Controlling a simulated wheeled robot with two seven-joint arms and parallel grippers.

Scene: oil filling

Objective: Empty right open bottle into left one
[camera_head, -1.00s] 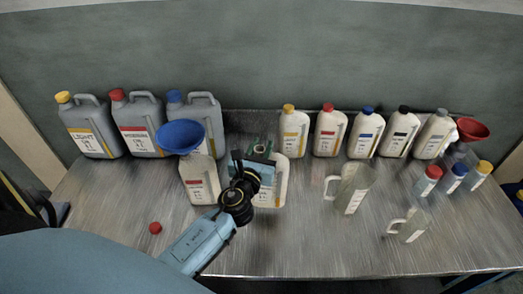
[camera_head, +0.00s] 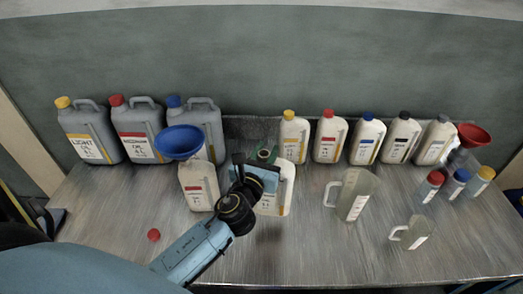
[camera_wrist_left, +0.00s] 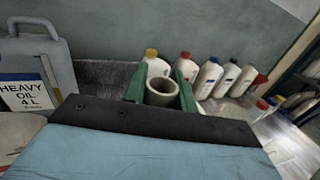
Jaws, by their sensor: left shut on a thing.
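The left open bottle (camera_head: 197,190) is white with a red label and stands on the table with a blue funnel (camera_head: 180,141) in its mouth. The right open bottle (camera_head: 272,206) is white with a yellow label edge, just right of it. My left gripper (camera_head: 263,155) is shut on this right bottle at its neck. In the left wrist view the green fingers (camera_wrist_left: 160,88) are on either side of the open round mouth (camera_wrist_left: 162,90). The bottle looks roughly upright; whether its base touches the table is hard to tell. My right gripper is not in view.
A red cap (camera_head: 153,235) lies on the table at the left front. Grey canisters (camera_head: 90,135) stand at the back left, and several capped white bottles (camera_head: 329,138) at the back right. Clear jugs (camera_head: 352,195), small bottles and a red funnel (camera_head: 473,135) are at the right.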

